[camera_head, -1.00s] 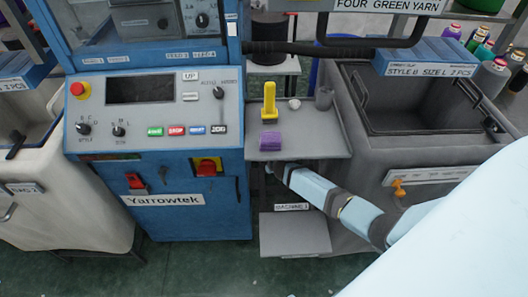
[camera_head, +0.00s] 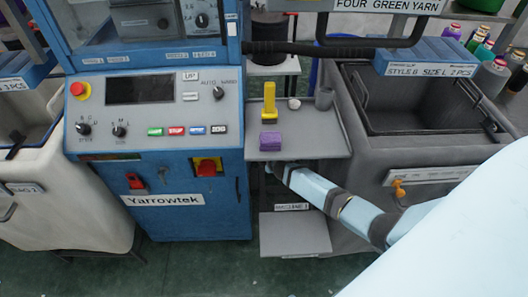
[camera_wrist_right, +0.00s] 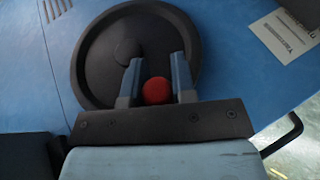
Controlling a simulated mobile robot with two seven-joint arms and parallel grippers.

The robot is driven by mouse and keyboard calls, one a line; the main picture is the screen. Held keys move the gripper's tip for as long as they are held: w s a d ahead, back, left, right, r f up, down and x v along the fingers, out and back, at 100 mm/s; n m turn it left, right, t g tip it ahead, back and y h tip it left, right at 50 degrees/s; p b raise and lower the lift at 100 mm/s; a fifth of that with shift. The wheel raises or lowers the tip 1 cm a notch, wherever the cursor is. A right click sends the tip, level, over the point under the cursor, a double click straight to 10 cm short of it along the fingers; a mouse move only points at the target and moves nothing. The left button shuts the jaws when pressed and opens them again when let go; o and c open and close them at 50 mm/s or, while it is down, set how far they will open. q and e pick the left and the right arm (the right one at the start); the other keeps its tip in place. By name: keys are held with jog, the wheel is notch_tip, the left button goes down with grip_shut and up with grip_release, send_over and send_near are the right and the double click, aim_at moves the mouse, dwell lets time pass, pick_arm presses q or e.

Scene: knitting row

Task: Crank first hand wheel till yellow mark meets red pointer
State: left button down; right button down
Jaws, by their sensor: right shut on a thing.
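A round black hand wheel (camera_wrist_right: 100,62) is on the blue machine side in the right wrist view. A red knob (camera_wrist_right: 156,91) sits between the two fingers of my right gripper (camera_wrist_right: 157,72), in front of the wheel's lower right part. The gripper is shut on this knob. In the head view my right arm reaches in to the machine's right side, and the wheel and fingers are hidden there. I see no yellow mark and no red pointer. My left gripper is in neither view.
The blue Yarrowtek machine (camera_head: 200,222) stands left of my arm. A grey bin (camera_head: 365,150) stands to the right.

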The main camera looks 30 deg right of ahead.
jog(key=c, duration=1.2)
grip_release()
jog(key=shift+s+a+f, duration=0.3)
jog(key=shift+a+f, duration=0.05)
jog(key=shift+f, duration=0.05)
jog(key=shift+o, duration=1.2)
jog(key=shift+r, duration=0.15)
jog(key=shift+d+r, duration=0.15)
jog(key=p+v, duration=0.2)
jog(key=v, duration=1.1)
jog(key=shift+s+r, duration=0.25)
jog(key=shift+s, duration=0.1)
jog(key=shift+f, duration=0.1)
